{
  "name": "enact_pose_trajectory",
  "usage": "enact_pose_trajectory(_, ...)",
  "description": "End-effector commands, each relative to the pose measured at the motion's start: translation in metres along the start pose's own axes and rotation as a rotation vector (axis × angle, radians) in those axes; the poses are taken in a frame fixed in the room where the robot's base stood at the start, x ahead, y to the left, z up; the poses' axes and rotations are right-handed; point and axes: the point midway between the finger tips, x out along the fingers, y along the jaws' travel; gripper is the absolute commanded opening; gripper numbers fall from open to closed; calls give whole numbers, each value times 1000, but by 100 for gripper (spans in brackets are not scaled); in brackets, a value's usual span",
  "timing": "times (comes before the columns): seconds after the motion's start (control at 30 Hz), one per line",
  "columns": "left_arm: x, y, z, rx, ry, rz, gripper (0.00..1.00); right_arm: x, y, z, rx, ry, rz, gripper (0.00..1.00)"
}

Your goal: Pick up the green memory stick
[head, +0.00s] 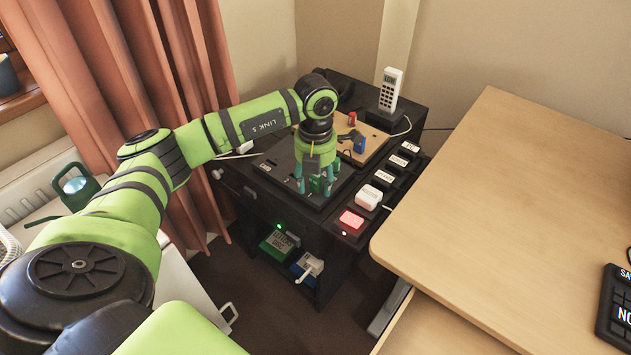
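My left gripper (316,186) points down over the black board (285,182) on the dark cabinet, its teal fingers spread apart. A small green block (316,184), which looks like the green memory stick, stands upright between the fingers. Gaps seem to show on both sides of it, so the fingers appear to be around it rather than closed on it. Its lower end and the contact with the board are too small to make out. My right gripper is not in view.
A wooden board with a blue block (359,145) and a red item (351,118) lies behind the gripper. A white handset (390,89) stands at the back.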

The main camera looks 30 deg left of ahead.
Motion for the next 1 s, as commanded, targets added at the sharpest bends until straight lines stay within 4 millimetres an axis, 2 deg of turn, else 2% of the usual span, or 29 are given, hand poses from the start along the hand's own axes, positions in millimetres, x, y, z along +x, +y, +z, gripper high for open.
enact_pose_trajectory(0.03, 0, 0, 0, 0, 0, 0, 25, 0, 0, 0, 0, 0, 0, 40)
enact_pose_trajectory(0.1, 0, 0, 0, 0, 0, 0, 3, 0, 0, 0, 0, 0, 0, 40)
enact_pose_trajectory(0.13, 0, 0, 0, 0, 0, 0, 1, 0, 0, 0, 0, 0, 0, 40)
enact_pose_trajectory(0.47, 0, 0, 0, 0, 0, 0, 1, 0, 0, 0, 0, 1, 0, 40)
enact_pose_trajectory(0.63, -7, 0, 1, 0, -2, 1, 1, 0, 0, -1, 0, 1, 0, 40)
enact_pose_trajectory(0.77, -23, 0, 1, 0, -4, 1, 1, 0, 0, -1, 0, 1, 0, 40)
enact_pose_trajectory(0.87, -43, 1, 2, 0, -7, 0, 1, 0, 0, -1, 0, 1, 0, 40)
enact_pose_trajectory(1.0, -60, -29, 17, 6, -5, -3, 1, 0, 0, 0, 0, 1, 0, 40)
